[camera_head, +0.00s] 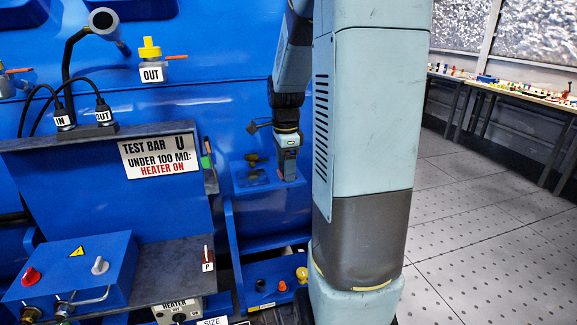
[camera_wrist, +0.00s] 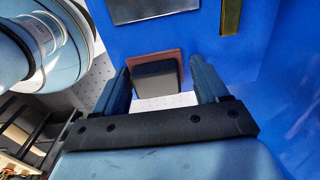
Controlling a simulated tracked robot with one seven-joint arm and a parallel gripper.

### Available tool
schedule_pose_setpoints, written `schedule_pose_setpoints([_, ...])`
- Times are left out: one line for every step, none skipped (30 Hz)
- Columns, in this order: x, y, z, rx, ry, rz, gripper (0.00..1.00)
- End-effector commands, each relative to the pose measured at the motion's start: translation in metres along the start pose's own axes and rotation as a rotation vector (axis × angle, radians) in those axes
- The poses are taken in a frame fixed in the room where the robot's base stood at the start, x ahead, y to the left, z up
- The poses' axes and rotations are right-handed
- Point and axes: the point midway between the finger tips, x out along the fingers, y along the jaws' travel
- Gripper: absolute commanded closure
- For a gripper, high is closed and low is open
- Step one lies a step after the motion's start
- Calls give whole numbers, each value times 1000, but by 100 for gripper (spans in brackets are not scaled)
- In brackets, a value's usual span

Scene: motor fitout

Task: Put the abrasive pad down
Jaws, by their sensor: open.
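My gripper (camera_wrist: 160,66) is open, with one finger to each side of the abrasive pad (camera_wrist: 157,77) in the wrist view. The pad looks like a dark grey block with a reddish-brown layer showing along its top and side edges. It lies against a blue surface. A gap shows between the block and the right finger; the left finger is very close, and I cannot tell if it touches. In the head view my gripper (camera_head: 287,165) points down at the blue ledge behind the test bar panel. The pad cannot be made out there.
The test bar panel (camera_head: 105,195) and a blue control box (camera_head: 72,272) are further left. A blue tray (camera_head: 264,298) with small parts lies below. Open floor (camera_head: 480,210) is at right.

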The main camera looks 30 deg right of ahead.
Motion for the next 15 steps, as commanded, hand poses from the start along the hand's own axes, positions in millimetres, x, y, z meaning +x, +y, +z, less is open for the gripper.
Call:
schedule_pose_setpoints([13, 10, -1, 1, -2, 35, 12])
schedule_pose_setpoints([12, 10, -1, 1, -2, 35, 12])
schedule_pose_setpoints([10, 10, -1, 1, -2, 35, 12])
schedule_pose_setpoints([8, 10, -1, 1, -2, 35, 12])
schedule_pose_setpoints([5, 10, -1, 2, -2, 35, 12])
schedule_pose_setpoints([1, 9, -1, 2, -2, 35, 12])
schedule_pose_setpoints([-4, 9, -1, 1, -2, 34, 12])
schedule_pose_setpoints([-9, 9, -1, 1, -2, 34, 12])
schedule_pose_setpoints([-16, 8, -1, 1, -1, 31, 12])
schedule_pose_setpoints([-22, 8, -1, 1, -1, 30, 12])
schedule_pose_setpoints([-29, 8, -1, 1, -1, 28, 12])
schedule_pose_setpoints([-37, 7, 0, 0, -1, 28, 12])
schedule_pose_setpoints([-44, 7, 0, 0, -1, 27, 12])
schedule_pose_setpoints([-50, 7, 0, 0, -1, 26, 12])
schedule_pose_setpoints([-58, 6, 0, 0, -1, 25, 12])
